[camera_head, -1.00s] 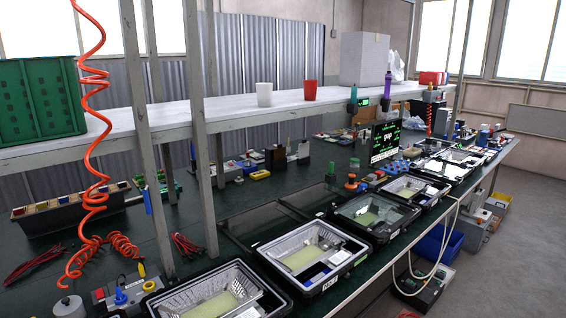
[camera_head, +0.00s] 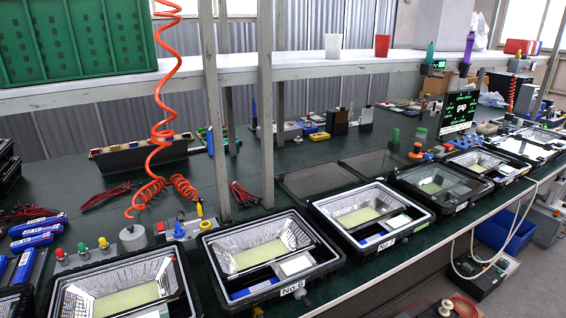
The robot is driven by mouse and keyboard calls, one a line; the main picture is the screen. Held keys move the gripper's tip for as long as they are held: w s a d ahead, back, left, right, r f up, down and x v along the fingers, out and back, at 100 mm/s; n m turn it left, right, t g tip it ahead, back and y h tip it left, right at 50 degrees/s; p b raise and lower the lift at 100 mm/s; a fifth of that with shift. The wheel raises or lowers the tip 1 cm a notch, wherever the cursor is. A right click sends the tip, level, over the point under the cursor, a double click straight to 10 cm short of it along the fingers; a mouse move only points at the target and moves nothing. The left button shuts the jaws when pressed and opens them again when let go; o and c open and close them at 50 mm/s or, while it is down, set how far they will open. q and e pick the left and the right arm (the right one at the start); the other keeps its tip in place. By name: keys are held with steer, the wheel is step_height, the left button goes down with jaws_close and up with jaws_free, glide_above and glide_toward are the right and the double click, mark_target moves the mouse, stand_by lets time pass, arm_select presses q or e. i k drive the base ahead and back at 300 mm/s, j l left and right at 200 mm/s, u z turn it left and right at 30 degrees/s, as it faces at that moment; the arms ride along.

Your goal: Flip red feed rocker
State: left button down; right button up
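A grey control box (camera_head: 188,229) stands on the green bench behind the nearest housings, at the lower left of the head view. It carries a blue knob and a yellow-tipped part. A small red patch (camera_head: 160,227) shows at its left end; it may be the red feed rocker, but it is too small to tell its position. Left of it, a grey box with red, green and yellow buttons (camera_head: 82,248) sits on the bench. Neither of my grippers is in view.
Several black-framed floodlight housings (camera_head: 262,258) line the bench's front edge. Grey uprights (camera_head: 266,110) and a white shelf (camera_head: 300,67) stand behind.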

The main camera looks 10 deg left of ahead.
mark_target(160, 225)
steer(key=u, duration=1.25)
